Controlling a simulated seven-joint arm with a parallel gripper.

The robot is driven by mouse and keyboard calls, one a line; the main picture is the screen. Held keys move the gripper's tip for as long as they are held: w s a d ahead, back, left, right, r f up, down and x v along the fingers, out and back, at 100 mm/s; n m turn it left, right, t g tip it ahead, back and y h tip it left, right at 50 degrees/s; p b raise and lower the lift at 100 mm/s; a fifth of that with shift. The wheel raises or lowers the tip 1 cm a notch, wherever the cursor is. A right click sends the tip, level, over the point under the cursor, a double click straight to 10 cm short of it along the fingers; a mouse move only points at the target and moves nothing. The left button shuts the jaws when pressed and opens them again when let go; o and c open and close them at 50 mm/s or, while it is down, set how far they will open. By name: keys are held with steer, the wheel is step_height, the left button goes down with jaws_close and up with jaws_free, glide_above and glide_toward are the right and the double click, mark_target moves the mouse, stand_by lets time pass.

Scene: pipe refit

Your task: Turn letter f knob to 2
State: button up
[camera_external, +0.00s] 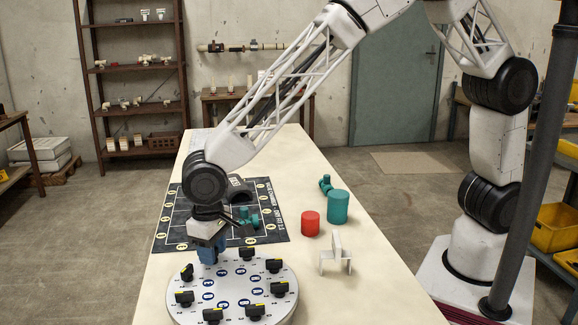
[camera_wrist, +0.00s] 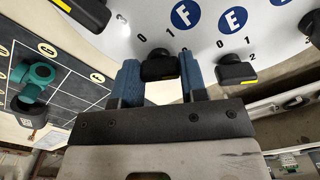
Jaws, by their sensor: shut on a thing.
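The round light-grey knob panel (camera_external: 232,305) sits on the table with several black knobs with yellow marks and blue letter discs. In the wrist view, the letter F disc (camera_wrist: 186,14) is on the panel just beyond a black knob (camera_wrist: 158,68). My gripper (camera_wrist: 158,75) has its blue fingers on both sides of this knob and is shut on it. The knob's pointer is hidden from me, but a 0 and a 1 show on its left and right. In the external view my gripper (camera_external: 208,252) is at the panel's far left edge.
The neighbouring E knob (camera_wrist: 236,72) is close on the right. A dark gridded mat (camera_external: 180,222) with teal pipe parts lies behind the panel. A red cylinder (camera_external: 310,223), a teal cylinder (camera_external: 338,206) and a white bracket (camera_external: 336,258) stand to the right.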

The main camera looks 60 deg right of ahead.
steer(key=o, duration=0.9)
steer(key=shift+r, duration=0.1)
steer(key=shift+r, duration=3.85)
steer(key=shift+d, duration=0.1)
